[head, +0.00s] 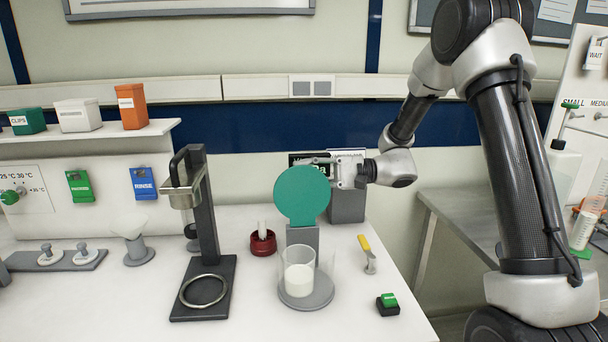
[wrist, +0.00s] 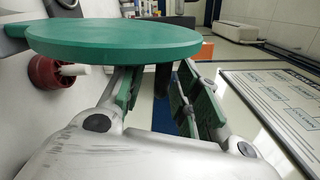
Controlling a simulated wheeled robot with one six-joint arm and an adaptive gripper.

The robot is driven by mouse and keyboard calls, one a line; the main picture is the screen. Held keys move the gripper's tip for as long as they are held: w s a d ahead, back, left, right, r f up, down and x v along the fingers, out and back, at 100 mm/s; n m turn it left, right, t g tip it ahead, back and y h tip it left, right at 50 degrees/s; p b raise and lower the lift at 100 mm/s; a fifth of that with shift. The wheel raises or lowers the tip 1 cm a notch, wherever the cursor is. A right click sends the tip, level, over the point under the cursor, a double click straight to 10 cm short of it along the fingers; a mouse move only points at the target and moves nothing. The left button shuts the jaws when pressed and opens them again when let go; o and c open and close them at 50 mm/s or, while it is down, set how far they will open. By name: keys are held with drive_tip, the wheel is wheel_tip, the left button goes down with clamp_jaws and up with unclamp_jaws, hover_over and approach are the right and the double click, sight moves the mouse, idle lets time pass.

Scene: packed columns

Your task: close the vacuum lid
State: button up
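The green round lid (head: 302,196) stands raised on edge, on a grey post behind a clear chamber (head: 312,275) with white contents (head: 299,280). My gripper (head: 318,162) is behind the lid's upper right edge in the head view, and the lid hides part of it. In the wrist view the lid (wrist: 115,40) lies across the upper left, close to my gripper (wrist: 165,85). I cannot tell whether the left finger touches the lid.
A black stand with a ring (head: 205,240) is left of the chamber. A red cup (head: 263,243) is behind it. A yellow-handled valve (head: 367,252) and a green button (head: 388,302) are at right. A grey box (head: 347,205) stands behind the lid.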

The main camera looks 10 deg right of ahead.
drive_tip(key=shift+a, duration=0.1)
clamp_jaws()
